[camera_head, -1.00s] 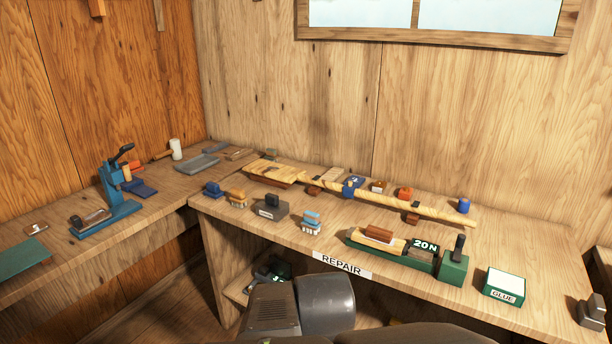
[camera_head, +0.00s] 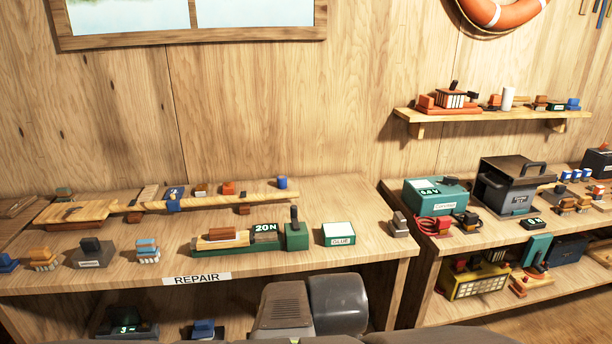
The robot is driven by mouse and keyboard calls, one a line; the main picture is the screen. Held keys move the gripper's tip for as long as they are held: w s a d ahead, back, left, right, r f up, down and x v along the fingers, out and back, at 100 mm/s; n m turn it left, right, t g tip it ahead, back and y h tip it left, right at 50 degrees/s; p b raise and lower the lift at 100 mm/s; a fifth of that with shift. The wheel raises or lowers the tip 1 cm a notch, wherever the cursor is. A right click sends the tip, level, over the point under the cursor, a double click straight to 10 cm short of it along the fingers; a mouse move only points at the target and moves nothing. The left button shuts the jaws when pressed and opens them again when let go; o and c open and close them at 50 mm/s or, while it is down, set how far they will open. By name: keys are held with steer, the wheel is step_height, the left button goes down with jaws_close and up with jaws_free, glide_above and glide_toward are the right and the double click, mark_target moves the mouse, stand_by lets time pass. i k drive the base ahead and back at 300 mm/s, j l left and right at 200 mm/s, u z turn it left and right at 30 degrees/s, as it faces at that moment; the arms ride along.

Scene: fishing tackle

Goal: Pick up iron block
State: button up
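No block in view is marked as iron, so I cannot tell for sure which one it is. A grey block with a smaller grey piece on top (camera_head: 398,224) stands at the right end of the repair bench. A dark grey block with a handle-like top and a small label (camera_head: 93,253) stands at the front left of the same bench. Grey parts of my own arm show at the bottom middle, in front of the bench. My gripper's fingers are not in view.
The repair bench (camera_head: 350,261) holds a wooden paddle (camera_head: 85,210), a green clamp (camera_head: 296,236) and a GLUE box (camera_head: 339,234). A gap separates it from the right bench, with a teal box (camera_head: 434,199) and a black case (camera_head: 512,184). A wall shelf (camera_head: 490,113) hangs above.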

mark_target(397, 227)
steer(key=z, duration=0.9)
steer(key=i+u, duration=0.2)
steer(key=i, duration=0.45)
steer(key=i+l+u, duration=0.25)
steer(key=i, duration=0.35)
steer(key=i+j, duration=0.05)
steer(key=j, duration=0.05)
